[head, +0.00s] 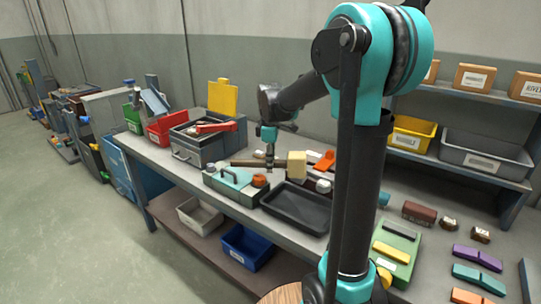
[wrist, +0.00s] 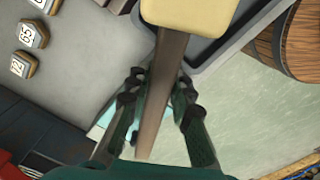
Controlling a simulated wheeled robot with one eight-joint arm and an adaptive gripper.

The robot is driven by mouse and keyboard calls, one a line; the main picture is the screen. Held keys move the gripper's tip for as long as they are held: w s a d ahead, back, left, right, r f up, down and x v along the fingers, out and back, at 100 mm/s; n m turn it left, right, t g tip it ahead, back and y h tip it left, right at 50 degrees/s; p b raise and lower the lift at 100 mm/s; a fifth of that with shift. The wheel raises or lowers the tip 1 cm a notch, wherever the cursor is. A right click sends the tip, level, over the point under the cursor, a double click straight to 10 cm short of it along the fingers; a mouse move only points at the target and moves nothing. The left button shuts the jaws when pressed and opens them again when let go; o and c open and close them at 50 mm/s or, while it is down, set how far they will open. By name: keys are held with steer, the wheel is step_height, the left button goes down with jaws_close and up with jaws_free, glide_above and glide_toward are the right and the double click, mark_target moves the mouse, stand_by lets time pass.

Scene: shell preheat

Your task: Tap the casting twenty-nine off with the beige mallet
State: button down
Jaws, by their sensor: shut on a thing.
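The beige mallet has a beige block head (head: 297,165) and a brown handle (head: 246,163). My gripper (head: 269,150) is shut on the handle, which lies roughly level above the bench. In the wrist view the handle (wrist: 164,85) runs between my fingers (wrist: 157,100), with the beige head (wrist: 190,14) at the top edge. Several small hexagonal pieces with number labels lie on the bench in the wrist view, including an upper one (wrist: 32,35) and a lower one (wrist: 23,66). Their numbers are too small and turned to read surely, so I cannot tell which is casting twenty-nine.
A black tray (head: 290,214) lies under the mallet head's side. A teal-topped box (head: 226,182) with an orange knob stands beside it. A grey case (head: 190,153) is behind to the left. A wooden barrel (wrist: 304,40) stands beyond the bench.

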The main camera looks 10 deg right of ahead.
step_height(320, 180, up, 11)
stand_by(0.8)
